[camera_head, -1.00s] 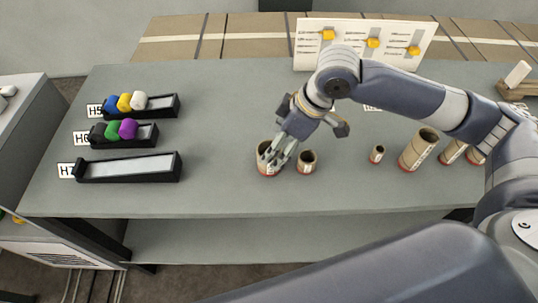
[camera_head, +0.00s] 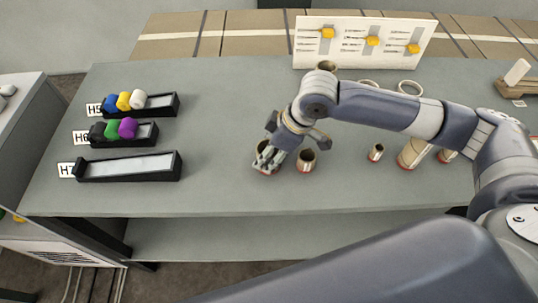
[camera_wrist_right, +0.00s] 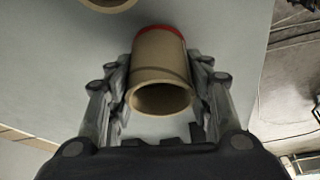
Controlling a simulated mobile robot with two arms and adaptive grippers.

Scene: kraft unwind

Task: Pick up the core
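A short brown cardboard core (camera_head: 262,148) with a red band at its base stands upright at the front middle of the table. My right gripper (camera_head: 268,158) is down over it, with a finger on either side. In the right wrist view the core (camera_wrist_right: 160,75) sits between the two fingers (camera_wrist_right: 162,70), its open end facing the camera. The fingers are very close to its sides; I cannot tell whether both press on it. A second short core (camera_head: 306,161) stands just right of the gripper. My left gripper is out of view.
A small core (camera_head: 376,153) and larger cores (camera_head: 413,153) stand further right, partly behind my arm. Black trays (camera_head: 130,167) labelled H5, H6 and H7 lie at left; the H7 tray is empty. A white board (camera_head: 350,58) stands at the back. The table between trays and cores is clear.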

